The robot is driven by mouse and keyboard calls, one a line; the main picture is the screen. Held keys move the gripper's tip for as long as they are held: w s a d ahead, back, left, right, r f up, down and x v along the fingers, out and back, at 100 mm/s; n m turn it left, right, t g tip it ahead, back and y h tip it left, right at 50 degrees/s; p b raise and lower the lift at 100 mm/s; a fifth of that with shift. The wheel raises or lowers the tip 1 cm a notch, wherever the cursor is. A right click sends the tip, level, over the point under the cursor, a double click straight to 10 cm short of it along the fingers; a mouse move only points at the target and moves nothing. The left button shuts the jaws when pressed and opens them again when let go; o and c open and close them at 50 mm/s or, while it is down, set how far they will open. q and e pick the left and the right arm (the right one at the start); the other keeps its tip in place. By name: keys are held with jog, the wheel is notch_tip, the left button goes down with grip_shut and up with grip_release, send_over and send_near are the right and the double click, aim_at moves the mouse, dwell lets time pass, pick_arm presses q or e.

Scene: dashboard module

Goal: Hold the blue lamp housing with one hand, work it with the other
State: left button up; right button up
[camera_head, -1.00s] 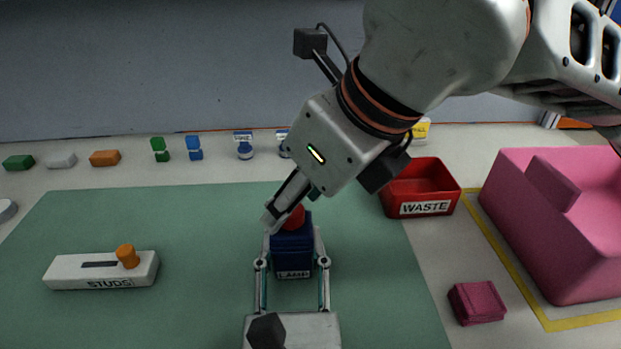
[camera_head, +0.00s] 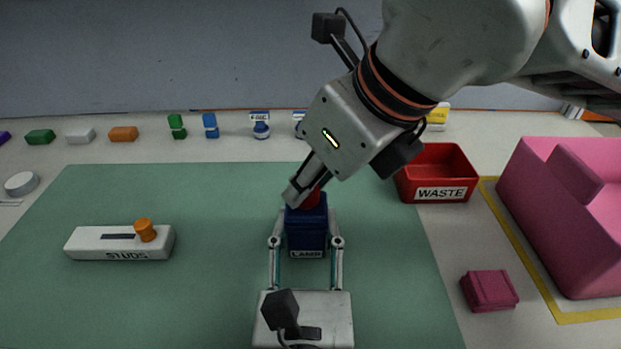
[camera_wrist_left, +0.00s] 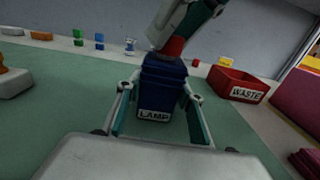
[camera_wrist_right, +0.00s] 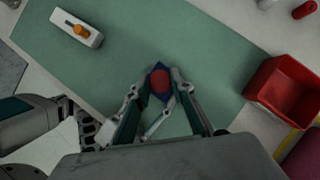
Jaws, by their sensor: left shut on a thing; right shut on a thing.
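The dark blue lamp housing (camera_head: 306,232), labelled LAMP, stands upright over the green mat, and shows in the left wrist view (camera_wrist_left: 163,88). My left gripper (camera_head: 306,240) comes from the front edge and is shut on its two sides. A red round part (camera_head: 312,199) sits on top of the housing; the right wrist view shows it from above (camera_wrist_right: 160,84). My right gripper (camera_head: 303,190) reaches down at a slant from the upper right and is shut on this red part. Its fingers hide part of the red piece in the head view. I cannot tell how deep it sits.
A white STUDS block (camera_head: 90,243) with an orange knob (camera_head: 145,230) lies left on the green mat (camera_head: 200,300). A red WASTE bin (camera_head: 440,193), a dark pink block (camera_head: 489,291) and a large pink fixture (camera_head: 570,230) stand right. Several small parts line the back.

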jog(key=shift+r, duration=3)
pick_arm(q)
jog(key=o, duration=1.5)
jog(key=shift+o, duration=0.2)
